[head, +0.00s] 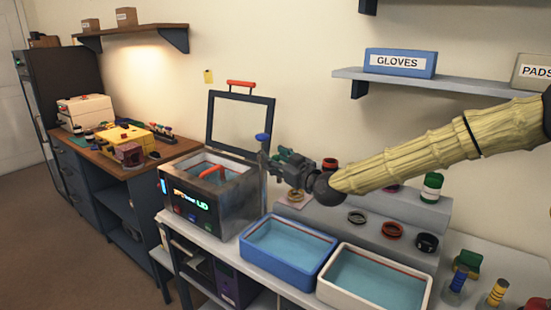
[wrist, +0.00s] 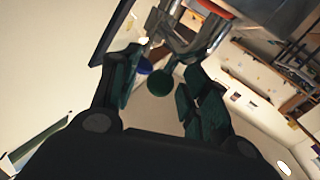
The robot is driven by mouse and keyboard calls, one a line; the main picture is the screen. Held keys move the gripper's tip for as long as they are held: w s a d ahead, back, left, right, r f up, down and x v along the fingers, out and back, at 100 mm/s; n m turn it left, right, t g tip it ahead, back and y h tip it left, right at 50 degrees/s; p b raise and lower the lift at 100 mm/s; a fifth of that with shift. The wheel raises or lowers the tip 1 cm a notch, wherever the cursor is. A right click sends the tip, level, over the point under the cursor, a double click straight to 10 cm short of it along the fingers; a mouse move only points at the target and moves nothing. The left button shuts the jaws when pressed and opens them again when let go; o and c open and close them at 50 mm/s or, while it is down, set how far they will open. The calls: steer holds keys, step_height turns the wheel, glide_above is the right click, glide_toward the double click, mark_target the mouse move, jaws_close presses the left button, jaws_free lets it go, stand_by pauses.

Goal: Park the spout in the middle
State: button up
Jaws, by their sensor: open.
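My gripper (head: 280,158), with dark green fingers, is open beside a grey upright fitting with a blue knob (head: 262,137), at the right rear corner of the metal tank (head: 228,205). In the wrist view my gripper (wrist: 163,66) has its fingers spread. In the head view my gripper hides part of the fitting.
A blue basin (head: 284,269) and a white basin (head: 335,296) stand right of the tank. The tank's framed lid (head: 209,122) is raised behind it. Rings and a green-white bottle (head: 432,187) stand on the grey step. A shelf (head: 450,84) hangs above my arm.

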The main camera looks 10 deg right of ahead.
steer(key=shift+w+a, duration=0.1)
steer(key=shift+w, duration=0.1)
jaws_close()
steer(key=shift+a, duration=0.1)
